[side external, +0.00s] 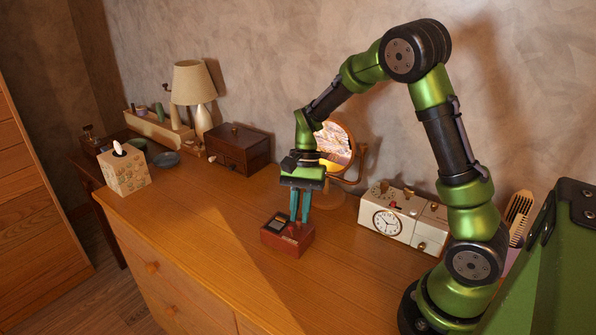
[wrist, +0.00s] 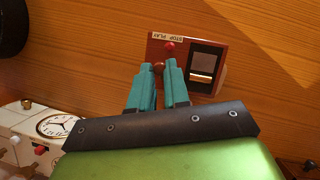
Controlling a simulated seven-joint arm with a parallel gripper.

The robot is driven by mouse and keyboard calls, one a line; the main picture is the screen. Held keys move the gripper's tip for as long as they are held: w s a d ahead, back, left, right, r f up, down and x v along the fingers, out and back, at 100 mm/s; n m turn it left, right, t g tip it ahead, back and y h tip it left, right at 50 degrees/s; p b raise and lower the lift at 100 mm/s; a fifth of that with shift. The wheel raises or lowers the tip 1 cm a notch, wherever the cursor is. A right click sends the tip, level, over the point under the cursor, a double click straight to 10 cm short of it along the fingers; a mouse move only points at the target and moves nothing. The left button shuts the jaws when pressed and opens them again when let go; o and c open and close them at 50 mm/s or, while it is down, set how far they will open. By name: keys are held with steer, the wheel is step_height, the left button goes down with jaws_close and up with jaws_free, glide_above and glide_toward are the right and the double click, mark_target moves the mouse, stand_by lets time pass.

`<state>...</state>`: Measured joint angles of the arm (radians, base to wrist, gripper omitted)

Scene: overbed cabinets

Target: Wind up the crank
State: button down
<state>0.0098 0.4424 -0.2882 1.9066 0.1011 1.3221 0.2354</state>
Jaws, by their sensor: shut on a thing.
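A small red-brown box (side external: 283,243) sits on the dresser top below my gripper. In the wrist view the box (wrist: 190,48) has a dark framed window (wrist: 206,68), a label strip with STOP and PLAY, and a red knob (wrist: 170,47). A small brown round knob (wrist: 158,66), which looks like the crank's handle, is between my fingertips. My gripper (side external: 299,220) points down with its teal fingers at the right part of the box. It is shut on this knob. The fingers hide the rest of the crank, so its angle cannot be told.
A cream box with a clock face (side external: 387,223) stands right of the red-brown box. A round mirror (side external: 335,145) stands behind my gripper. A dark wooden box (side external: 238,148), lamp (side external: 193,82) and tissue box (side external: 124,171) are further left. The dresser top (side external: 200,215) in front is clear.

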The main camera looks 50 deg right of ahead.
steer(key=m+t, duration=0.1)
steer(key=m, duration=0.2)
steer(key=m+t, duration=0.2)
steer(key=m, duration=0.2)
steer(key=m+t, duration=0.1)
steer(key=m, duration=0.3)
steer(key=shift+w, duration=0.1)
steer(key=m, duration=0.2)
steer(key=m+t+h, duration=0.1)
steer(key=m, duration=0.1)
steer(key=shift+t+h, duration=0.3)
steer(key=m+h, duration=0.1)
steer(key=m, duration=0.2)
steer(key=m+h, duration=0.1)
steer(key=m, duration=0.3)
steer(key=shift+m+t+h, duration=0.3)
steer(key=shift+t, duration=0.1)
steer(key=m+h, duration=0.2)
steer(key=m, duration=0.2)
steer(key=shift+d+m, duration=0.15)
steer(key=shift+m, duration=0.25)
steer(key=shift+g, duration=0.3)
steer(key=c, duration=1.1)
jaws_free()
